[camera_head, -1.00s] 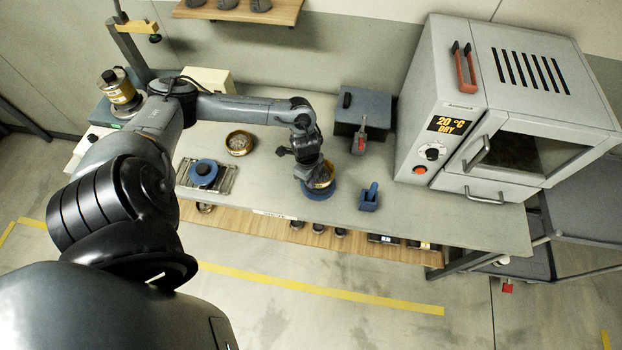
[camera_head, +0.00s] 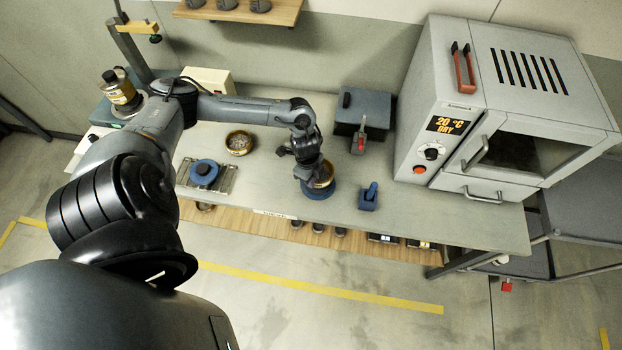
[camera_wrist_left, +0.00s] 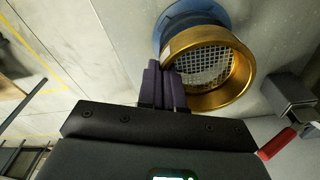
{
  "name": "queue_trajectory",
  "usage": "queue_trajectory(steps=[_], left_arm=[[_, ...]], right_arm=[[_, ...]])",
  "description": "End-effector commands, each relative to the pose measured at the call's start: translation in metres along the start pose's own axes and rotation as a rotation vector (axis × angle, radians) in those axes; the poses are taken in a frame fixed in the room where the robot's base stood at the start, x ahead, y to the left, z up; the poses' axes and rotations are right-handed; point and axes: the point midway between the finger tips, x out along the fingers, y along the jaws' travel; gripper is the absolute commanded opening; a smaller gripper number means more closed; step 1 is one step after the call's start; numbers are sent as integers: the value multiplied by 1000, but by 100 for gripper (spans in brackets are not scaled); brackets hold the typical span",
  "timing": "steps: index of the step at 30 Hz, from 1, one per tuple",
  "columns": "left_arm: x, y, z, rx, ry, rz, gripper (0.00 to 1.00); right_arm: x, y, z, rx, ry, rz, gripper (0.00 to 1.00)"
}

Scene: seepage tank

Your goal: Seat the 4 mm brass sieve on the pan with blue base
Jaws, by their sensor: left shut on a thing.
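A brass sieve (camera_head: 323,177) with a mesh floor is over the pan with blue base (camera_head: 318,192) near the front of the bench. My left gripper (camera_head: 309,168) is shut on the sieve's wall. In the left wrist view the fingers (camera_wrist_left: 165,88) grip the rim of the sieve (camera_wrist_left: 236,86), and the blue base (camera_wrist_left: 186,14) shows past its far side. I cannot tell whether the sieve touches the pan. No size marking is readable. My right gripper is not in view.
Another brass sieve or pan (camera_head: 239,143) with grains stands to the left. A blue round piece (camera_head: 204,172) sits on a metal rack. A small blue holder (camera_head: 369,197) is to the right, with a dark box (camera_head: 362,122) behind and a grey oven (camera_head: 500,110) farther right.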

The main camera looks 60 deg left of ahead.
Motion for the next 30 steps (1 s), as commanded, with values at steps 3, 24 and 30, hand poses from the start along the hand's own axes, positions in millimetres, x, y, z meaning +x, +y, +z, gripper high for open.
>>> queue_trajectory(steps=[3, 24, 30], left_arm=[[1, 0, 0, 0, 0, 0, 0], [17, 0, 2, 0, 0, 0, 0], [20, 0, 2, 0, 0, -1, 10]], right_arm=[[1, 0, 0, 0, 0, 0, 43], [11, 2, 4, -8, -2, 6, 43], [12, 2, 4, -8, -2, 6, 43]])
